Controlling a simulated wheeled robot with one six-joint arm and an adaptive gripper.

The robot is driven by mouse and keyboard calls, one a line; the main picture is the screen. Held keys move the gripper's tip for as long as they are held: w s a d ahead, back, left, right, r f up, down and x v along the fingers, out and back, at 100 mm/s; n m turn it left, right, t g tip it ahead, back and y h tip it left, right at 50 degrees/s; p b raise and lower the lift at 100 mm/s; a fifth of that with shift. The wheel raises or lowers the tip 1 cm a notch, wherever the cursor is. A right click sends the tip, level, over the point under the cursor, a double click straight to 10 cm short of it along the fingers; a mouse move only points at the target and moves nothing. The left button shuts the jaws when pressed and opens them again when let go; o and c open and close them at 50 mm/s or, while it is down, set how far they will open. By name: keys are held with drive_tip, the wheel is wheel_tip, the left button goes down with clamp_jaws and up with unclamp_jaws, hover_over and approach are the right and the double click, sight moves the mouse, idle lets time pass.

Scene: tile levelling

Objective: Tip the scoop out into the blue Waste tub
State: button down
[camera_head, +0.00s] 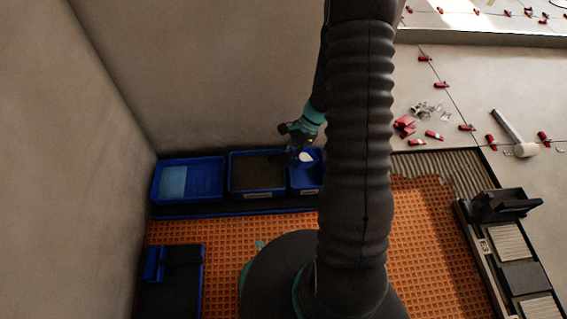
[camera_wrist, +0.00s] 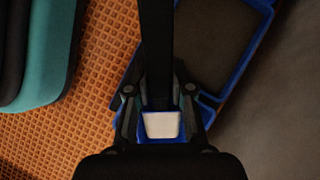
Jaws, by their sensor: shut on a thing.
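My gripper (camera_wrist: 160,108) is shut on the scoop. In the wrist view a dark, straight bar, which looks like the scoop's handle (camera_wrist: 156,50), runs up from between the fingers. A pale patch with a blue edge (camera_wrist: 161,125) shows below it; I cannot tell whether it belongs to the scoop. In the head view my gripper (camera_head: 298,152) hangs over the right end of the tub row, near a small white shape. The right blue tub (camera_head: 306,187) is partly hidden by my arm. Its label is unreadable, so I cannot confirm it is Waste. The scoop's load cannot be made out.
A middle blue tub (camera_head: 232,172) with dark brown contents and a left blue tub (camera_head: 218,180) with a pale blue patch stand beside it, near the wall. Orange matting (camera_head: 220,235) covers the floor in front. A mallet (camera_head: 514,133) and red clips lie at right.

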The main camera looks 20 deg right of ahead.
drive_tip(key=shift+w+d+r+g+y+p, duration=0.2)
drive_tip(key=shift+d+r+y, duration=0.25)
drive_tip(key=shift+d+y, duration=0.35)
drive_tip(key=shift+w+d+r+g+y+p, duration=0.15)
drive_tip(key=shift+d+r+y, duration=0.25)
drive_tip(key=shift+d+y, duration=0.45)
drive_tip(key=shift+w+d+r+g+y+p, duration=0.1)
drive_tip(key=shift+w+d+r+g+y, duration=0.15)
drive_tip(key=shift+d+r+y, duration=0.4)
drive_tip(key=shift+d+f, duration=0.1)
drive_tip(key=shift+r+h+p, duration=0.4)
drive_tip(key=shift+r+p, duration=0.25)
drive_tip(key=shift+p, duration=0.1)
drive_tip(key=t+h+p, duration=0.2)
drive_tip(key=h+p, duration=0.4)
drive_tip(key=h, duration=0.1)
approach(289, 155)
drive_tip(key=d, duration=0.1)
drive_tip(key=shift+w+d+f+h+p, duration=0.25)
drive_tip(key=shift+f+h+p, duration=0.15)
drive_tip(key=shift+p, duration=0.15)
